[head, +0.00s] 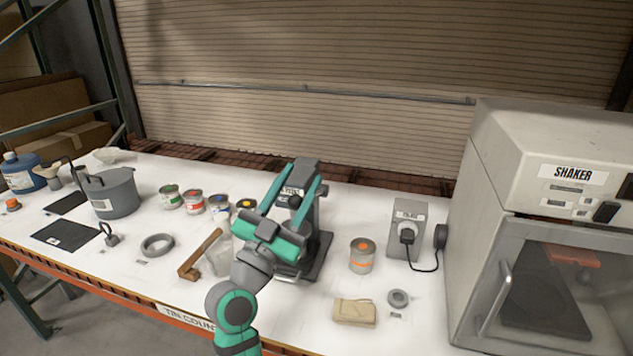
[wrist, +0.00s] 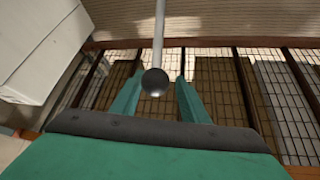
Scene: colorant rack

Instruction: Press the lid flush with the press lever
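The press (head: 308,245) stands mid-table, dark grey with an upright column. My gripper (head: 295,185) is in front of it and hides much of its front. The press lever ends in a dark ball knob (head: 295,201), which shows between my fingers. In the wrist view the knob (wrist: 154,82) and its pale rod sit between my two teal fingers (wrist: 158,72). The fingers are apart, with a gap visible on each side of the knob. No tin or lid under the press can be made out; my arm covers that area.
An orange-labelled tin (head: 362,257) stands right of the press, near a power outlet box (head: 408,228) and the large shaker (head: 540,240). Several tins, a wooden-handled mallet (head: 200,255), a clear cup (head: 218,258) and a grey bucket (head: 112,195) stand left. A tan block (head: 354,312) lies in front.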

